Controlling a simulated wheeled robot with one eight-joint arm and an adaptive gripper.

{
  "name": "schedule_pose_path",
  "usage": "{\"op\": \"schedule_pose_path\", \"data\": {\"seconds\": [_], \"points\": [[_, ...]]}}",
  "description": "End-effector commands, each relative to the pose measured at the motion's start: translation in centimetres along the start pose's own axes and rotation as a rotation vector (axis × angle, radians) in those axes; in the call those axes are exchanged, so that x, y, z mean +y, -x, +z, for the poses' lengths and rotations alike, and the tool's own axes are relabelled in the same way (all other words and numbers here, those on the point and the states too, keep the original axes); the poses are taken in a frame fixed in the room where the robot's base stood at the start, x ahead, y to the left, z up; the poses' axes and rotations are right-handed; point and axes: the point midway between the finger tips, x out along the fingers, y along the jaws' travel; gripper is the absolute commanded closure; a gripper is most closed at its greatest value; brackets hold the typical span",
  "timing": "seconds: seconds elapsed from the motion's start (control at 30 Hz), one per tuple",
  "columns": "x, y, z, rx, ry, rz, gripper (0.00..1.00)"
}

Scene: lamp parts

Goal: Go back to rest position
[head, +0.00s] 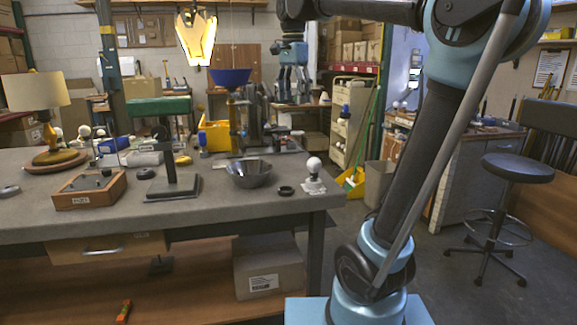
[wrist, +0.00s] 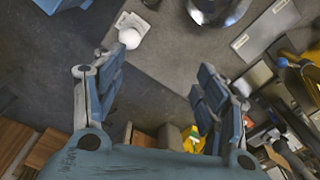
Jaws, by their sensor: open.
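My gripper (head: 292,92) hangs in the upper middle of the head view, beyond and above the workbench, with its fingers pointing down. In the wrist view its two blue-grey fingers (wrist: 157,92) are spread wide with nothing between them. A white bulb (head: 314,165) stands on a small pale base at the bench's right corner; it also shows in the wrist view (wrist: 130,38), apart from the fingers. A grey metal bowl (head: 249,175), a black ring (head: 286,190), a black stand (head: 174,188) and a wooden box (head: 92,189) sit on the bench.
The grey workbench (head: 225,203) fills the left. An assembled lamp (head: 36,92) stands at its far left. A stool (head: 517,168) stands at right, with shelves (head: 352,112) behind. A yellow dustpan (head: 354,182) is on the floor.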

Motion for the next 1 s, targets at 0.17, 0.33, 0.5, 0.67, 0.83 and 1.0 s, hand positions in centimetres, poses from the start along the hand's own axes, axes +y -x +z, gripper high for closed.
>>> {"op": "schedule_pose_path", "data": {"seconds": [0.17, 0.33, 0.5, 0.67, 0.83, 1.0], "points": [[5.3, -5.5, -1.5, 0.007, 0.148, -0.023, 0.34], [10.0, -10.9, -2.1, 0.02, 0.296, -0.044, 0.34], [14.8, -16.9, -2.1, 0.039, 0.444, -0.061, 0.34], [19.2, -22.9, -1.5, 0.061, 0.585, -0.072, 0.34], [23.5, -29.5, -0.5, 0.089, 0.73, -0.079, 0.34], [26.6, -34.6, 0.6, 0.114, 0.845, -0.08, 0.34]]}}
